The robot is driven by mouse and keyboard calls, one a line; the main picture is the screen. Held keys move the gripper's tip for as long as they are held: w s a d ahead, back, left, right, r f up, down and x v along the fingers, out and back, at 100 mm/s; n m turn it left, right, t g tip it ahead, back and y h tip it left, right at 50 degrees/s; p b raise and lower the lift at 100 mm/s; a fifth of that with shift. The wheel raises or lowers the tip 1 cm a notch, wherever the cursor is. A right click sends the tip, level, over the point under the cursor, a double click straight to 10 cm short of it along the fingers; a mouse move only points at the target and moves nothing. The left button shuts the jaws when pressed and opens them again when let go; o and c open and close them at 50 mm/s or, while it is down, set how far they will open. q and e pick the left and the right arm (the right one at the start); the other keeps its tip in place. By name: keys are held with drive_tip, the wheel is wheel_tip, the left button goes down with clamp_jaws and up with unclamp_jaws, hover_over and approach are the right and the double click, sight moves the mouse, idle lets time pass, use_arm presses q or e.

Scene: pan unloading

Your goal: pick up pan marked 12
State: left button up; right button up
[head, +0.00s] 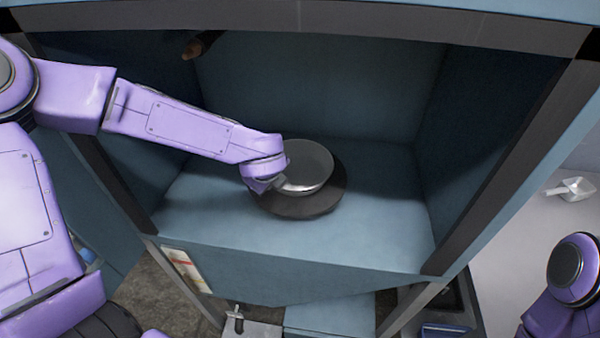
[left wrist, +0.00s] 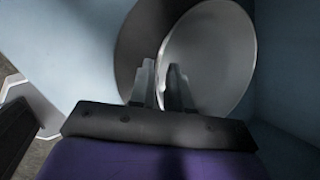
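A round grey pan (head: 305,165) with a shiny silver side is in the blue compartment, above or on a wider dark round shape (head: 325,203). In the left wrist view the pan (left wrist: 215,60) stands out lighter, overlapping the dark round shape (left wrist: 135,45). My left gripper (head: 280,184) is at the pan's near left edge. Its two fingertips (left wrist: 160,75) show a narrow gap with the pan's rim between or just beyond them; I cannot tell whether they press on it. No number 12 is readable. My right gripper is out of view; only part of that arm shows.
The blue compartment has side walls, a back wall and dark frame posts (head: 510,165). Its floor (head: 385,215) is clear on the right. A dark and brown object (head: 197,46) is at the upper left. A clear scoop-like item (head: 571,189) lies on the grey surface at right.

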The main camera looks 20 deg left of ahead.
use_arm(q)
drive_tip(key=x, duration=0.1)
drive_tip(key=b+x, duration=0.1)
drive_tip(key=x, duration=0.1)
drive_tip(key=shift+s+f, duration=0.2)
drive_tip(key=shift+s, duration=0.05)
drive_tip(key=shift+w+a+f, duration=0.1)
drive_tip(key=shift+w+f, duration=0.05)
drive_tip(key=shift+w, duration=0.3)
drive_tip(key=shift+s, duration=0.2)
clamp_jaws()
drive_tip(key=shift+w, duration=0.1)
